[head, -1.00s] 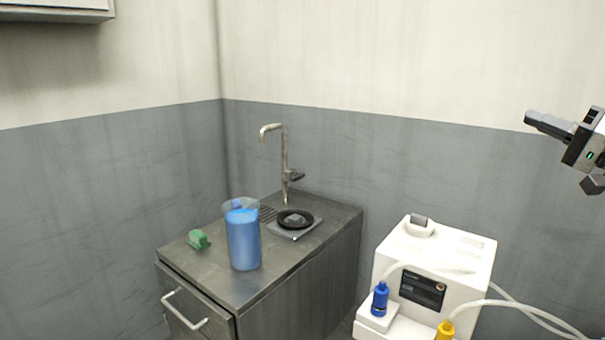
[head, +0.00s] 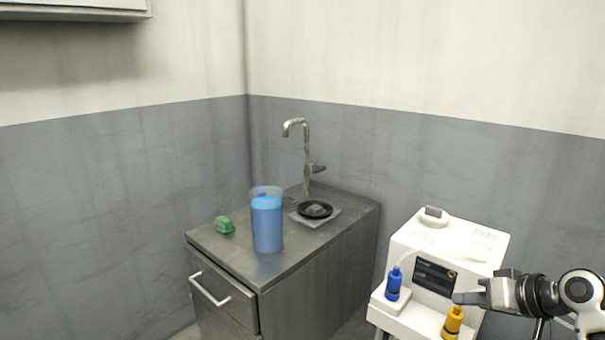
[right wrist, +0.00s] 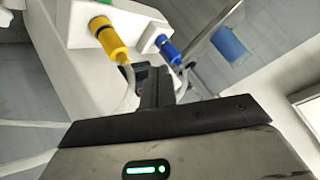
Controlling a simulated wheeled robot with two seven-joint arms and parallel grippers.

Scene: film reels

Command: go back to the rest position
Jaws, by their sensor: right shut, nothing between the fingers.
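My right gripper (head: 472,297) comes in from the right in the head view. Its fingers are shut with nothing between them, and they overlap the front of the white machine (head: 403,240) in the picture. In the right wrist view the shut fingers (right wrist: 156,88) show at the middle, close to the yellow connector (right wrist: 107,38) and a pale hose in the picture. I cannot tell whether they touch. The blue connector (right wrist: 167,48) is just beyond. My left gripper is not in view.
A steel counter (head: 290,262) with a tap (head: 305,160) stands at the centre. It bears a blue-filled beaker (head: 267,225), a green object (head: 225,225) and a black round item (head: 315,209). Blue (head: 394,284) and yellow (head: 453,323) connectors are on the machine's front. A wall cabinet (head: 75,5) is at upper left.

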